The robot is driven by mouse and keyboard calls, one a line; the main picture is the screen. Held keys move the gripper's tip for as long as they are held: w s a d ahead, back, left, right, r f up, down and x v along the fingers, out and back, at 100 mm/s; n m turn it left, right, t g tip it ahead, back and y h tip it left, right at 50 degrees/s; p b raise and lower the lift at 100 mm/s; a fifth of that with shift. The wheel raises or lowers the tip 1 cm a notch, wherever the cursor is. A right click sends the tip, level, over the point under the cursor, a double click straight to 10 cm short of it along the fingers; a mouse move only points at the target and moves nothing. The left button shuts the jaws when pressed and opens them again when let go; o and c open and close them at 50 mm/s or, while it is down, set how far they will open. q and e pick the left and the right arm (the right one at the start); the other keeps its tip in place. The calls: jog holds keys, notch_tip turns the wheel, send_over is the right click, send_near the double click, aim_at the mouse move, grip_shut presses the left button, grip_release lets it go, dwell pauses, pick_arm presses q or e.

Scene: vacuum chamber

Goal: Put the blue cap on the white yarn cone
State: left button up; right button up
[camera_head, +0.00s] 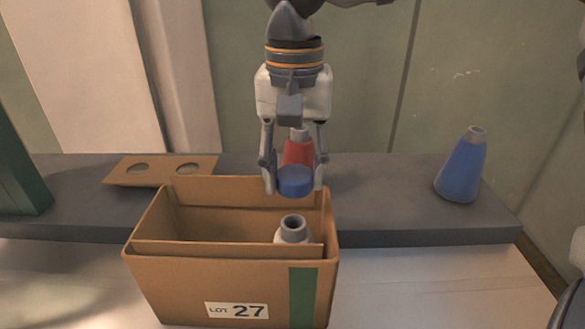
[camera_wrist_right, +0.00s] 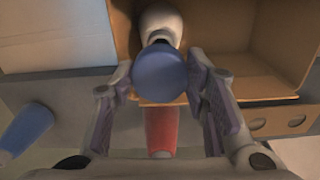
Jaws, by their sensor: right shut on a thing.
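My right gripper (camera_head: 294,188) is shut on the blue cap (camera_head: 296,181), a short round disc held between its two fingers. In the right wrist view the cap (camera_wrist_right: 160,76) sits between the fingertips and overlaps the near part of the white yarn cone (camera_wrist_right: 160,22). In the head view the white yarn cone (camera_head: 293,233) stands inside the cardboard box, with only its grey top and a little white showing. The cap is above and behind the cone's top, apart from it in the head view. My left gripper is not in view.
The cardboard box (camera_head: 190,277), labelled LOT 27, has high walls around the cone. A red cone (camera_head: 299,150) stands behind the gripper on the grey shelf (camera_head: 384,202). A blue cone (camera_head: 462,167) stands right, and a cardboard holder with two holes (camera_head: 161,173) lies left.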

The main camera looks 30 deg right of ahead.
aim_at(293, 217)
notch_tip(293, 217, down, 6)
jog(key=shift+w, duration=0.15)
dwell(0.4)
jog(key=shift+f, duration=0.15)
dwell(1.3)
jog(key=shift+f, duration=1.35)
jog(key=o, duration=0.9)
notch_tip(293, 217, up, 12)
jog(key=shift+r, duration=0.1)
